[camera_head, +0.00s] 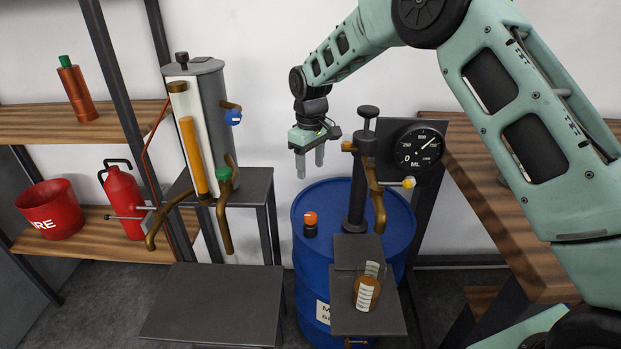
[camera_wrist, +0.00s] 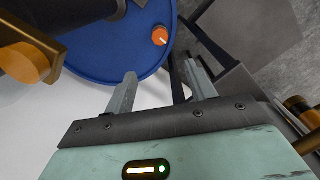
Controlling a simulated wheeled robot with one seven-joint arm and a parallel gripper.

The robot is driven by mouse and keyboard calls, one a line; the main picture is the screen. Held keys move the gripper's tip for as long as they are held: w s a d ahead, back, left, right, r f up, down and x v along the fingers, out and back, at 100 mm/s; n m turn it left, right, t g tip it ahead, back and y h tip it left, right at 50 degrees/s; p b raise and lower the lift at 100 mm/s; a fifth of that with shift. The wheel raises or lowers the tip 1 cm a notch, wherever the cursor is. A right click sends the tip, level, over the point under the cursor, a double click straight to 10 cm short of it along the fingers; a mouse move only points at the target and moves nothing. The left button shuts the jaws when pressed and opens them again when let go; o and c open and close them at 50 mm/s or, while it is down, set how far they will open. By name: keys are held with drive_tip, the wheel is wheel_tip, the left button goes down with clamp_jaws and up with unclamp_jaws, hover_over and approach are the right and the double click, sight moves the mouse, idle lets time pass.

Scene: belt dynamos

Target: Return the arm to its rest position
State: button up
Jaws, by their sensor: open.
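My gripper (camera_head: 310,160) hangs fingers down from my arm, above the back left of the blue drum (camera_head: 312,235) and left of the dispenser's black post. Its two fingers stand apart with nothing between them. In the wrist view, my gripper (camera_wrist: 160,88) is open and empty, with part of the blue drum's top (camera_wrist: 115,55) beyond the fingers. My arm reaches in from the right and bends down at the wrist.
A dispenser post (camera_head: 357,195) with a gauge (camera_head: 419,148) stands on the drum beside an orange-capped item (camera_head: 310,222). A labelled amber bottle (camera_head: 366,292) sits on a dark plate. A tall tank (camera_head: 205,110) stands left. A wooden bench (camera_head: 500,190) is right.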

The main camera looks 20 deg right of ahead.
drive_tip(key=shift+r, duration=0.4)
drive_tip(key=s+a+r+p, duration=0.1)
drive_tip(key=s+a+r, duration=0.25)
drive_tip(key=s, duration=0.25)
drive_tip(key=s+a+r+y+p, duration=0.1)
drive_tip(key=s+a+r+p, duration=0.1)
drive_tip(key=s+a+r, duration=0.3)
drive_tip(key=s+a+r+p, duration=0.1)
drive_tip(key=s+r, duration=0.2)
drive_tip(key=s, duration=0.4)
drive_tip(key=s+d+r+p, duration=0.1)
drive_tip(key=s+p, duration=0.1)
drive_tip(key=s, duration=1)
drive_tip(key=s+d+r+p, duration=0.1)
drive_tip(key=s+d+r, duration=0.1)
drive_tip(key=s, duration=1)
drive_tip(key=shift+s+d+r+n+p, duration=0.15)
drive_tip(key=shift+d+r+n+p, duration=0.15)
drive_tip(key=shift+n+p, duration=0.1)
